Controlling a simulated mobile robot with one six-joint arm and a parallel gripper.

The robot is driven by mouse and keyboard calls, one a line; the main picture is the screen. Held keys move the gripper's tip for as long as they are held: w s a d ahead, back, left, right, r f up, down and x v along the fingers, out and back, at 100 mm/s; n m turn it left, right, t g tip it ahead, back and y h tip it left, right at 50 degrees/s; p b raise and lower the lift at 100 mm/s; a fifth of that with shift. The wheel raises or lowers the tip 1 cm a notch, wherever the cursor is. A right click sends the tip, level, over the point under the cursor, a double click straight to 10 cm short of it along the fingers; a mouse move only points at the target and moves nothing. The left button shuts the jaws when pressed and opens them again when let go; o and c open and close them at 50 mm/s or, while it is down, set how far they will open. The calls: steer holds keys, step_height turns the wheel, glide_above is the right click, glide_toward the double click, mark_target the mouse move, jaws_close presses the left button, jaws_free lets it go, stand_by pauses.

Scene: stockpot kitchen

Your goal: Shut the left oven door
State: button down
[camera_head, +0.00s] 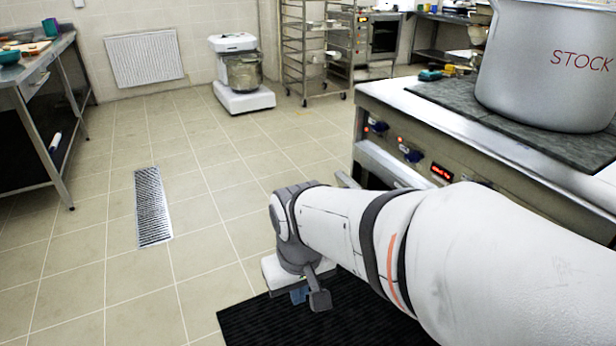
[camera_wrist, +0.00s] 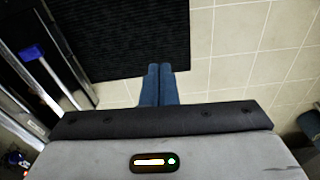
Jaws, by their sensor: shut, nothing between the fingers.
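The steel stove (camera_head: 400,110) stands at the right in the head view, with knobs and red displays on its front. My arm covers most of its lower front, so the left oven door is largely hidden there. A short metal edge (camera_head: 347,181) shows just left of the stove front; I cannot tell whether it is the door. In the wrist view, a dark panel with metal edges (camera_wrist: 66,45) lies at the left, possibly the open door. My gripper (camera_wrist: 159,68) is shut and empty, pointing over the floor, right of that panel. It also shows in the head view (camera_head: 299,296).
A black mat (camera_head: 300,318) lies on the floor below my gripper. A large stockpot (camera_head: 545,70) stands on the stove top. A floor drain (camera_head: 152,205) and a steel table (camera_head: 35,75) are at the left. The middle tiles are clear.

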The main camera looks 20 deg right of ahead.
steer(key=w+d+f+n+g+h+b, duration=0.1)
steer(key=w+d+f+n+h, duration=0.25)
steer(key=d, duration=0.45)
steer(key=w+d+f+n+g+h, duration=0.2)
steer(key=w+d+f+h, duration=0.15)
steer(key=d, duration=0.45)
steer(key=w+d+f+n+g+h+b, duration=0.1)
steer(key=w+d+f+n+h, duration=0.2)
steer(key=d, duration=0.5)
steer(key=w+d+f+n+t+h+b, duration=0.1)
steer(key=w+d+f+n, duration=0.1)
steer(key=d+f, duration=0.4)
steer(key=w+d+f+n+t+h+b, duration=0.1)
steer(key=w+d+f+n, duration=0.2)
steer(key=d+f+n, duration=0.2)
steer(key=w+d+f+n+t+h+b, duration=0.1)
steer(key=w+d+f+n+b, duration=0.1)
steer(key=d+f, duration=0.7)
steer(key=shift+w+d+n+t, duration=0.2)
steer(key=shift+d+n, duration=0.15)
steer(key=shift+d, duration=0.15)
steer(key=shift+w+d+n+t, duration=0.2)
steer(key=shift+d+n, duration=0.1)
steer(key=shift+d, duration=0.15)
